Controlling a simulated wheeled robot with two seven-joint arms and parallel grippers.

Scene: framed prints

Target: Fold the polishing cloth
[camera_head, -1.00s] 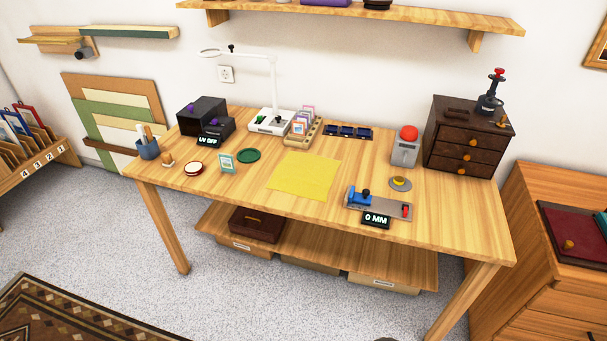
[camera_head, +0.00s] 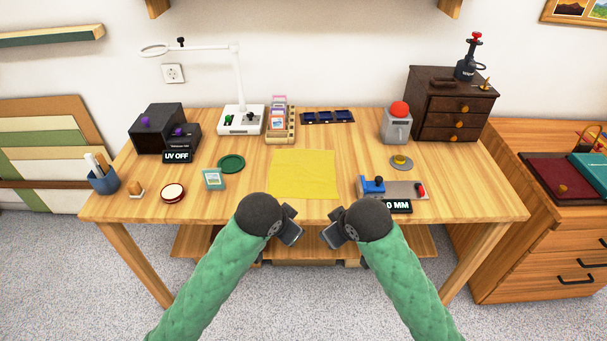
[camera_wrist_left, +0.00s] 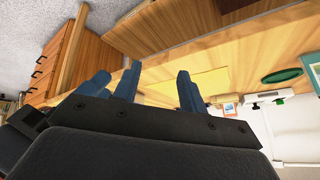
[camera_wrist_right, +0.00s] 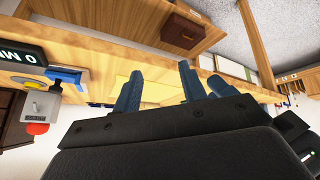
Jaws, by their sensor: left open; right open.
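The yellow polishing cloth (camera_head: 304,174) lies flat and unfolded in the middle of the wooden table (camera_head: 250,207). It also shows partly in the left wrist view (camera_wrist_left: 195,84) and in the right wrist view (camera_wrist_right: 125,92). My left gripper (camera_head: 293,225) is open and empty just off the table's front edge, at the cloth's near left. My right gripper (camera_head: 332,230) is open and empty off the same edge, at the cloth's near right. Neither gripper touches the cloth.
Left of the cloth are a green disc (camera_head: 231,163) and a small framed print (camera_head: 213,179). Right of it is a blue-and-grey tool (camera_head: 390,188) with a 0 MM display (camera_head: 398,206). A print rack (camera_head: 280,124) and a lamp (camera_head: 240,118) stand behind. A lower shelf (camera_head: 200,242) lies below.

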